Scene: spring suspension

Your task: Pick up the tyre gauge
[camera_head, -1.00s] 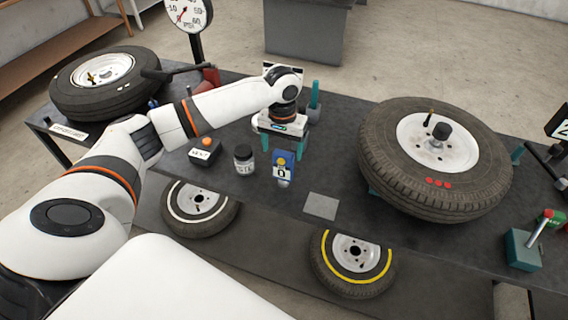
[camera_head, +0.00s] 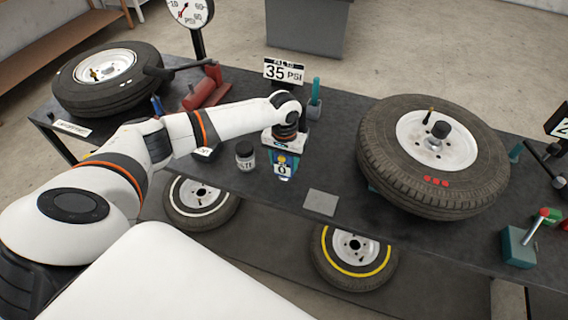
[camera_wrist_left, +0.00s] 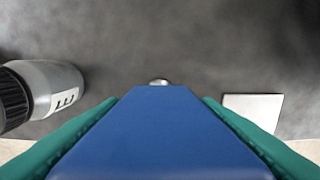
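The tyre gauge (camera_head: 282,169), blue with a "0" display, stands near the front of the dark bench. My left gripper (camera_head: 283,160) is directly above and around its upper part, pointing down. In the left wrist view the gauge's blue body (camera_wrist_left: 160,140) fills the space between the two teal fingers, with no floor visible between finger and body. The body hides the inner finger faces, so I cannot tell whether they press on it. My right gripper is out of view.
A light square plate (camera_head: 321,203) lies to the right. A large tyre (camera_head: 380,165) fills the right side. A "35 PSI" sign (camera_head: 284,71) stands behind.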

